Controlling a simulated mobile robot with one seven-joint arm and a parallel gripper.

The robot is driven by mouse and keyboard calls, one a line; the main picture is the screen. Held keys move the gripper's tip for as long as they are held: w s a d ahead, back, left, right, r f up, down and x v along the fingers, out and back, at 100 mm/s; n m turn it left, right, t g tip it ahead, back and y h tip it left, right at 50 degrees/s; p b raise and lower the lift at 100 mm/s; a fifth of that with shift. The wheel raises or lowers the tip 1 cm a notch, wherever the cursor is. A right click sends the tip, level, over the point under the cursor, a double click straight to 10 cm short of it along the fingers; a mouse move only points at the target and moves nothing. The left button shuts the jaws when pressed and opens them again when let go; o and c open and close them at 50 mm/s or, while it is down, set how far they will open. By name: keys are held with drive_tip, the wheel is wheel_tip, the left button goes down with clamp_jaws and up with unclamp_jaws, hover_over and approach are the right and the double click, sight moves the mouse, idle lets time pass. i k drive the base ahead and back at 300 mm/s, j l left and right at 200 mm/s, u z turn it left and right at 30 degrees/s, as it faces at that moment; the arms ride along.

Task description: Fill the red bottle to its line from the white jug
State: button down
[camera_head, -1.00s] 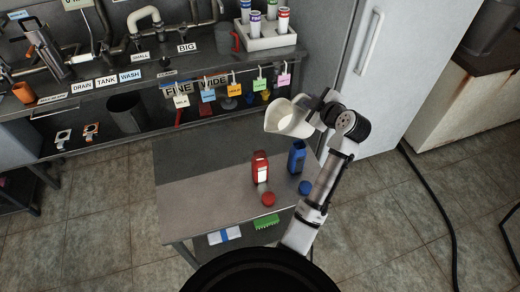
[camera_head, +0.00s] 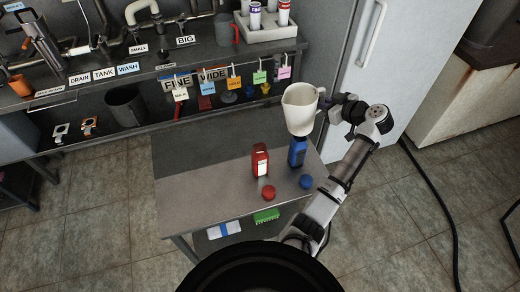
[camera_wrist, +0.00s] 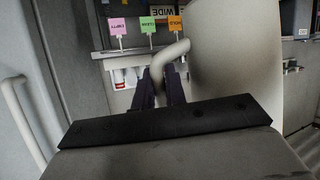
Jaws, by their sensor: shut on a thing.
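The white jug (camera_head: 300,110) is upright in the air at the table's back right, just above the blue bottle. My gripper (camera_head: 329,106) is shut on the jug's handle; in the wrist view the handle (camera_wrist: 172,60) lies between my gripper's fingers (camera_wrist: 160,92), with the jug's body (camera_wrist: 232,60) to the right. The red bottle (camera_head: 260,160) stands open on the grey table, left of and below the jug, with a pale label. Its red cap (camera_head: 268,192) lies in front of it. The level inside the red bottle and its line cannot be made out.
The blue bottle (camera_head: 297,150) stands right of the red one, its blue cap (camera_head: 306,181) in front. The table (camera_head: 200,190) is clear at left. Behind is a bench (camera_head: 150,75) with signs and hanging tags. A fridge (camera_head: 385,80) stands at right.

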sight(259, 156)
drive_tip(key=k+l, duration=0.75)
drive_tip(key=l, duration=0.2)
